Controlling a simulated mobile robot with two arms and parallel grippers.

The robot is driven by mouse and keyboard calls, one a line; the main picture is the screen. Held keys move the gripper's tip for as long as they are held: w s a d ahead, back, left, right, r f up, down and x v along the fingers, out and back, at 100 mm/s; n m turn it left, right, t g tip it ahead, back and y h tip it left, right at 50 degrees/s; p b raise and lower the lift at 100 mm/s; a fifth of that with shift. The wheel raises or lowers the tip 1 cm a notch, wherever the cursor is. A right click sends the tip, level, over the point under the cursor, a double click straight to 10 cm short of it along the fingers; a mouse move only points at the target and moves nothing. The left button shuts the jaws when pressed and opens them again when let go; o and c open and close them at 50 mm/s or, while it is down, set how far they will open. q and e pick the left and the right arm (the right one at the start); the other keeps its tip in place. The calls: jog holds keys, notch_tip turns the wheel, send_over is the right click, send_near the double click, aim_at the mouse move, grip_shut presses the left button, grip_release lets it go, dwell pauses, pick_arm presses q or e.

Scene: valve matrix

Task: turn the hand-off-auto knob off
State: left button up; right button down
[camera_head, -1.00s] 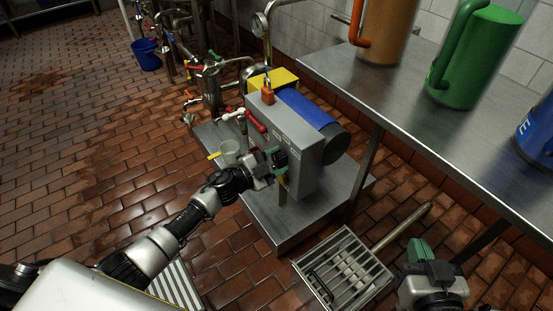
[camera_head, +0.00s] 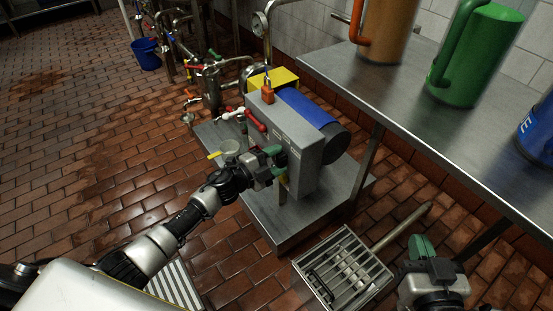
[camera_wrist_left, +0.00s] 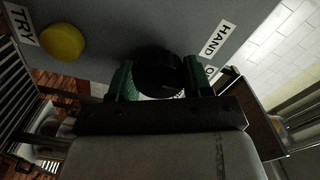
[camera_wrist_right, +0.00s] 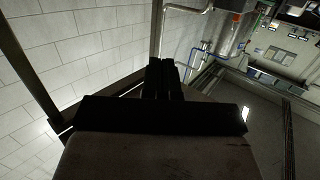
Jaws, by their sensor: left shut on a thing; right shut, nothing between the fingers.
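The hand-off-auto knob is a round black knob (camera_wrist_left: 160,72) on the grey face of the control box (camera_head: 290,135). Beside it in the left wrist view is a white label (camera_wrist_left: 217,40) reading "HAND" and part of another word. My left gripper (camera_wrist_left: 152,82) has its green fingers on either side of the knob and is shut on it. In the head view the left gripper (camera_head: 272,163) is at the box's front face and hides the knob. The knob's pointer direction cannot be made out. My right gripper (camera_head: 420,248) is shut and empty, low at the right; its dark fingers (camera_wrist_right: 163,80) are together.
A yellow button (camera_wrist_left: 62,42) with a "TRY" label (camera_wrist_left: 22,28) is on the same face. A red-handled valve (camera_head: 255,120) is left of the box. A steel table (camera_head: 400,90) stands behind at right. A floor grate (camera_head: 343,268) lies in front.

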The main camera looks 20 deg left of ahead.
pick_arm(q)
jog(key=shift+f, duration=0.1)
jog(key=o, duration=0.9)
jog(key=shift+s+a, duration=0.2)
jog(key=p+v, duration=0.2)
jog(key=v, duration=0.8)
jog(key=shift+s+a, duration=0.1)
jog(key=shift+s, duration=0.05)
pick_arm(e)
jog(key=s+d+f+g+h, duration=0.1)
jog(key=s+d+f+g, duration=0.1)
jog(key=f+g, duration=0.3)
jog(key=shift+s+f+h, duration=0.15)
jog(key=shift+s+h, duration=0.15)
jog(key=shift+s, duration=0.45)
